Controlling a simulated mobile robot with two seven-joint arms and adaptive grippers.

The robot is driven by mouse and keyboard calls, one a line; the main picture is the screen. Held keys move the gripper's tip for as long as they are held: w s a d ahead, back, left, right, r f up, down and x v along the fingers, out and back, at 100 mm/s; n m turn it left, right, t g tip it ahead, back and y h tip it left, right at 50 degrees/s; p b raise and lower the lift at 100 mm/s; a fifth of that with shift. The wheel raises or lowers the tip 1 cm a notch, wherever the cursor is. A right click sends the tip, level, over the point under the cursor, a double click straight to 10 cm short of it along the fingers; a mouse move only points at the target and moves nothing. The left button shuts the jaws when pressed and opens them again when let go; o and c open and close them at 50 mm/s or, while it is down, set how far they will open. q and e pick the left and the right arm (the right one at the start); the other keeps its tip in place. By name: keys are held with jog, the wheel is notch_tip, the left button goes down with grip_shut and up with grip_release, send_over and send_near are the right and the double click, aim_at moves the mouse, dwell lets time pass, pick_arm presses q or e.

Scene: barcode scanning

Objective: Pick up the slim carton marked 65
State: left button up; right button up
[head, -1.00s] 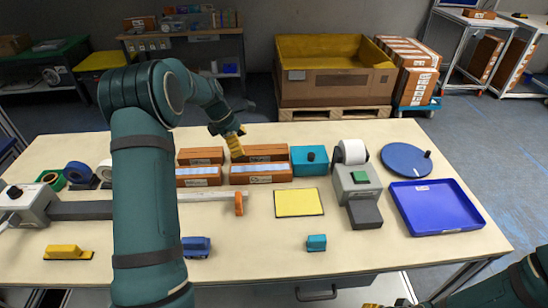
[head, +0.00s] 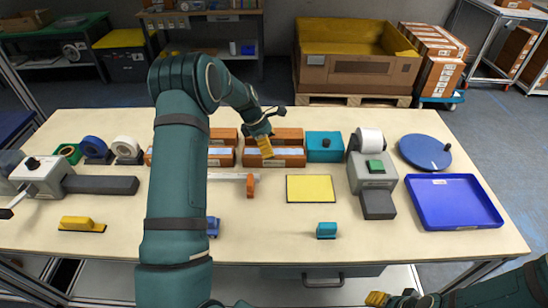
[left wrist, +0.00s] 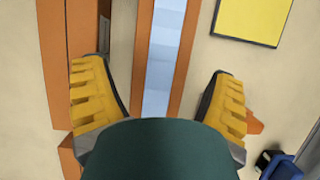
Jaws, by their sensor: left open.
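No number 65 can be read in either view, so I cannot tell which carton carries it. Orange-brown boxes with pale strips stand at the back of the table: a left group (head: 221,157) and a right group (head: 288,157). My left gripper (head: 262,143) points down over the right group. In the left wrist view its yellow fingers are open (left wrist: 160,100), with an orange-brown piece with a pale blue strip (left wrist: 163,60) between them and nothing gripped. My right gripper (head: 376,299) is low at the bottom edge, its fingers too small to judge.
A teal box (head: 324,147) stands right of the orange boxes, beside a grey printer with a white roll (head: 373,168). A yellow pad (head: 311,189) lies in front. A blue tray (head: 453,203) and round blue disc (head: 425,152) are at right. The front middle is mostly clear.

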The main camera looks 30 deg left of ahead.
pick_arm(q)
jog(key=x, duration=0.4)
jog(key=shift+s+f, duration=0.1)
jog(key=c, duration=1.1)
